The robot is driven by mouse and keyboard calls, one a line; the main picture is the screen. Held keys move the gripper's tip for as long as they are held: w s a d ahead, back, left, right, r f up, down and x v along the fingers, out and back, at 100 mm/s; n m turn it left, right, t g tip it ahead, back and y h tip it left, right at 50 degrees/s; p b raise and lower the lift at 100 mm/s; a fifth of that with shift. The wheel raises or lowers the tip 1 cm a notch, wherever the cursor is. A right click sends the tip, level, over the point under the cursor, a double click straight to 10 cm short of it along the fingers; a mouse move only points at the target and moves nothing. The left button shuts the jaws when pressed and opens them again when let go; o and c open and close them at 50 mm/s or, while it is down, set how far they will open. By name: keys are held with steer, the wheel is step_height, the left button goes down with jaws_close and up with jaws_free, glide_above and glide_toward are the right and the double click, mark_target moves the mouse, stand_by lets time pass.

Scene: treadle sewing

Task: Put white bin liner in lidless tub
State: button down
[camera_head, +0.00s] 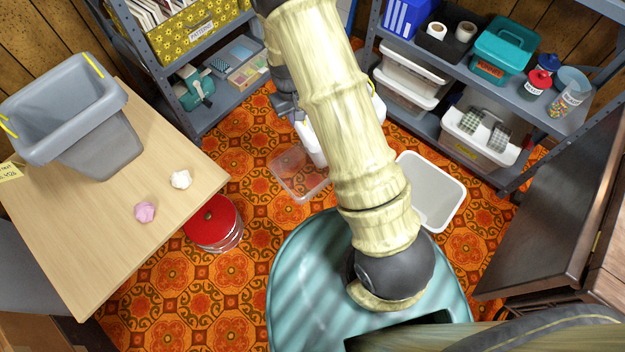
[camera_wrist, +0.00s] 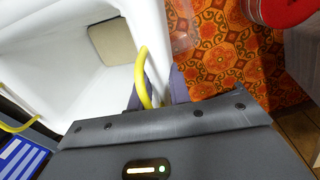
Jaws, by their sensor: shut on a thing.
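The white bin liner (camera_head: 311,145), a deep white bin with yellow handles, is mostly hidden behind my arm in the head view. In the wrist view its open inside (camera_wrist: 70,65) fills the upper left, with a tan patch inside. My gripper (camera_wrist: 157,92) is shut on its wall beside a yellow handle. In the head view the gripper (camera_head: 288,106) shows only partly, left of my arm. An open white tub (camera_head: 445,216) without a lid stands on the floor right of my arm, empty as far as I can see.
A clear plastic piece (camera_head: 285,181), lid or shallow tub, lies on the floor below the liner. A red-topped tin (camera_head: 212,222) stands by the table (camera_head: 100,235), which holds a grey bin (camera_head: 100,150) and crumpled scraps. Shelves (camera_head: 430,125) stand behind; a dark cabinet (camera_head: 560,190) is at right.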

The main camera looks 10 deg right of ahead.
steer(key=a+f+n+b, duration=0.2)
steer(key=a+f+b, duration=0.3)
steer(key=f, duration=0.4)
steer(key=shift+s+f+b, duration=0.15)
steer(key=shift+f+b, duration=0.05)
steer(key=shift+b, duration=0.6)
steer(key=shift+f, duration=0.1)
step_height(320, 180, down, 6)
steer(key=b, duration=0.4)
